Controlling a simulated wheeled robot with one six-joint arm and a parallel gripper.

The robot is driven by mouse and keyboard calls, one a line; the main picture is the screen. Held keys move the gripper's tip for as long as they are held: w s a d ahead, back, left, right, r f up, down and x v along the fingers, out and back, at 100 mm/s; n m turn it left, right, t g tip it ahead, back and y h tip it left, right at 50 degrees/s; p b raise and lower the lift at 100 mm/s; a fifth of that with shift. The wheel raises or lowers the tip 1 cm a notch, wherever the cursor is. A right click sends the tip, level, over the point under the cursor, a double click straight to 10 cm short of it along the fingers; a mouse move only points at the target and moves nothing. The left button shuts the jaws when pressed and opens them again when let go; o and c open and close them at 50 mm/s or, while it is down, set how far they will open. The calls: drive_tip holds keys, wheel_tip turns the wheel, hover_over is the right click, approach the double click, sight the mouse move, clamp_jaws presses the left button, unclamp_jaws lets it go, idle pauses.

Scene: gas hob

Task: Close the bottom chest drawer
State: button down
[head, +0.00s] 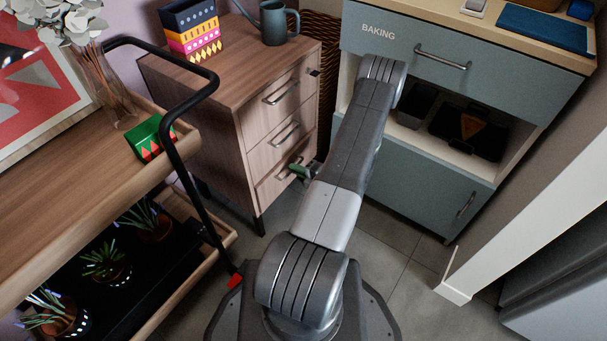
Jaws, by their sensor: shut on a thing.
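The wooden chest (190,120) stands left of centre in the head view, with three drawers facing right. The bottom drawer (272,186) is the lowest front, with a metal bar handle. Its front looks about level with the drawers above; a small gap cannot be ruled out. My gripper (299,171) is at the right part of the bottom drawer, shut on its handle. The arm and its dark wrist partly hide the fingers. The middle drawer (272,145) and top drawer (265,105) look shut.
A wooden trolley (60,215) with a black rail (185,160) stands at the left, close to the chest. A blue-grey cabinet (430,185) stands behind my arm at the right. A watering can (273,22) and stacked boxes (190,30) stand on the chest. Tiled floor (385,235) is free between.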

drive_tip(key=shift+w+a, duration=0.45)
drive_tip(key=shift+a, duration=0.1)
drive_tip(key=c, duration=1.6)
unclamp_jaws()
drive_tip(key=shift+a, duration=0.15)
drive_tip(key=shift+o, duration=0.2)
drive_tip(key=p+v, duration=0.2)
drive_tip(key=v, duration=1.1)
drive_tip(key=shift+s+d+p, duration=0.2)
drive_tip(key=shift+d+p, duration=0.15)
drive_tip(key=shift+p, duration=0.05)
